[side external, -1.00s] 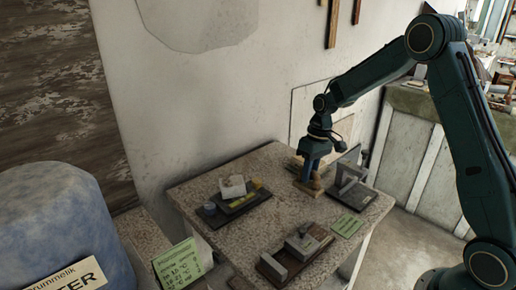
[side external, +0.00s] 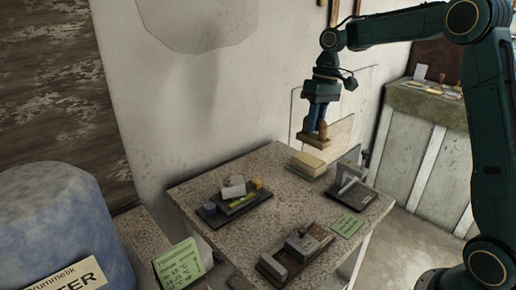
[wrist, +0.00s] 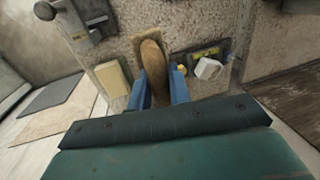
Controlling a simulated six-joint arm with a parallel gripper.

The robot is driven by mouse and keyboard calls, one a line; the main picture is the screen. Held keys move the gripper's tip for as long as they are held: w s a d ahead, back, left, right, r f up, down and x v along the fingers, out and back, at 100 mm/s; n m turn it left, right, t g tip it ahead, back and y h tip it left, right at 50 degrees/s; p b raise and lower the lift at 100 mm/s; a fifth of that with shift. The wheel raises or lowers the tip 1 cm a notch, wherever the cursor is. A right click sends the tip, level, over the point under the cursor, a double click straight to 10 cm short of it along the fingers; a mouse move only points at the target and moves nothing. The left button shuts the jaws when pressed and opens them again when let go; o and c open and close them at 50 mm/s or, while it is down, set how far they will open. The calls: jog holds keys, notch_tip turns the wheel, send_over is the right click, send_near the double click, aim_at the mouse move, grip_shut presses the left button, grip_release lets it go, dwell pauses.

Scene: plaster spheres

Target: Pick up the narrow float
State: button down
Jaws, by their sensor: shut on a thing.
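My gripper (side external: 318,116) has blue fingers and is shut on a narrow brown wooden float (side external: 314,138). It holds the float in the air above the back of the speckled table (side external: 225,180), clear of the surface. In the wrist view the float (wrist: 153,55) is a long rounded brown piece between the two blue fingers (wrist: 160,92). Its rear end is partly hidden by the gripper.
A cream block (side external: 308,163) lies on the table below the float. A grey metal stand (side external: 352,182) is to its right. A dark tray (side external: 210,216) with small items is at the left.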

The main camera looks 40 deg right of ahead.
jog(key=shift+r, duration=0.15)
dwell(0.3)
jog(key=c, duration=2)
grip_release()
jog(key=shift+c, duration=0.9)
jog(key=shift+w+d+f, duration=0.25)
jog(key=shift+w+d, duration=0.15)
jog(key=w+d+f+m+t, duration=0.1)
jog(key=w+d+f+m, duration=0.7)
jog(key=d, duration=0.4)
jog(key=shift+w+d+f+m+t+h, duration=0.15)
jog(key=shift+w+m+t+h, duration=0.15)
jog(key=shift+w+m, duration=0.25)
jog(key=shift+f, duration=0.1)
